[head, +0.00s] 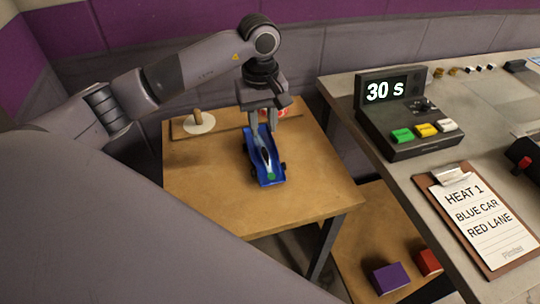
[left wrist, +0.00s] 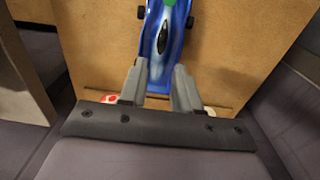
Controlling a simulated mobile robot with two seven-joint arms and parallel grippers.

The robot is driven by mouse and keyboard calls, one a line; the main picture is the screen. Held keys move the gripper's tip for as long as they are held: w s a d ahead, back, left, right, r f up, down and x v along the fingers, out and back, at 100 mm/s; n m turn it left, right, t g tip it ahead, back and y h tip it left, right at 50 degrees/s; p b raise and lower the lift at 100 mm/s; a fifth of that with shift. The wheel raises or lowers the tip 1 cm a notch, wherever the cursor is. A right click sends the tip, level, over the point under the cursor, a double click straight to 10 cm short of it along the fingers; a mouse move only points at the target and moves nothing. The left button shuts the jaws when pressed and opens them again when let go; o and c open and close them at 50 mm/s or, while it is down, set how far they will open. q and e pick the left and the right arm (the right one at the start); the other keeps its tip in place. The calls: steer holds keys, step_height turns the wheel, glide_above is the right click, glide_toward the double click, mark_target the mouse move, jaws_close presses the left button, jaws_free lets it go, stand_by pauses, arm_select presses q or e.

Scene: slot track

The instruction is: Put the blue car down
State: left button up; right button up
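The blue car (head: 264,158) is over the small wooden table, its green-marked end toward the front edge. I cannot tell whether its wheels touch the tabletop. My left gripper (head: 267,122) points down at the car's rear end, on the wall side. In the left wrist view the fingers (left wrist: 160,68) lie along both sides of the blue car (left wrist: 166,38), apparently closed on its body. The fingertips partly hide the car's rear. My right gripper is not in view.
The small wooden table (head: 205,180) has free room left of the car. A white disc with a peg (head: 198,123) and a red-white item (head: 280,112) are at its back. At right, the grey bench holds a timer (head: 400,115) reading 30 s and a clipboard (head: 478,215). Purple (head: 390,278) and red blocks (head: 429,262) are lower.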

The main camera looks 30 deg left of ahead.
mark_target(263, 145)
arm_select(q)
steer(key=shift+s+a+f, duration=0.1)
steer(key=shift+a+f, duration=0.1)
steer(key=shift+f, duration=0.3)
steer(key=f, duration=0.2)
steer(key=f+p, duration=0.1)
steer(key=f, duration=0.3)
steer(key=shift+w+a, duration=0.2)
steer(key=shift+w, duration=0.2)
jaws_close()
